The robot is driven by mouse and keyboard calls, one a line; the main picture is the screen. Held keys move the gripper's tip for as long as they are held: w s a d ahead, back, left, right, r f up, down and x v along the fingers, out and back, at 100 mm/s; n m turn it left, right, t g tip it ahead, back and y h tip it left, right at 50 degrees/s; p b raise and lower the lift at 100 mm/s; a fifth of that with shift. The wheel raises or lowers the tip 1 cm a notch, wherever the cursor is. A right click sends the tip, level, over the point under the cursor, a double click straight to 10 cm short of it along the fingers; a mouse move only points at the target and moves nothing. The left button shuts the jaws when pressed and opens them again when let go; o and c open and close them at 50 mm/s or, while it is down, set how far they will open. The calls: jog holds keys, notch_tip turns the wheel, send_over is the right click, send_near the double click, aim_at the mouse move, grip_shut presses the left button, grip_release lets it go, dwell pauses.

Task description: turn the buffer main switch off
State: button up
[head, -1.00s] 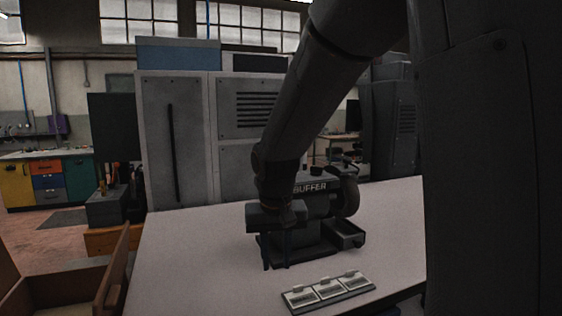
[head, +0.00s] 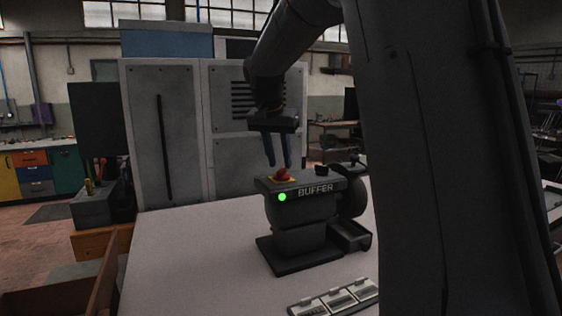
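The buffer (head: 303,215) is a dark machine on the white table, labelled BUFFER on its front. A red knob on a yellow plate (head: 283,176) sits on its top left, and a green lamp (head: 282,197) glows on the front below it. A small black knob (head: 321,170) stands farther right on the top. Which of these is the main switch is not labelled legibly. My gripper (head: 279,165) points down just above or behind the red knob, its two fingers apart with nothing between them. I cannot tell whether a fingertip touches the knob.
The buffer's wheel (head: 352,198) and a small tray (head: 351,237) are on its right side. A panel of several labelled plates (head: 336,298) lies at the table's front. The white table (head: 190,245) is clear left of the buffer. A grey cabinet (head: 165,135) stands behind.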

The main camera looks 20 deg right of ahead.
aim_at(282, 172)
jog(key=shift+x, duration=1.2)
grip_shut()
jog(key=shift+p, duration=0.3)
jog(key=n, duration=0.2)
jog(key=n+t+y+p, duration=0.1)
jog(key=shift+s+d+r+n, duration=0.1)
jog(key=shift+s+d+n, duration=0.05)
jog(key=shift+n, duration=0.25)
jog(key=n+y+p, duration=0.1)
jog(key=n+y, duration=0.1)
jog(key=n, duration=0.2)
jog(key=shift+d+n, duration=0.1)
jog(key=shift+n, duration=0.3)
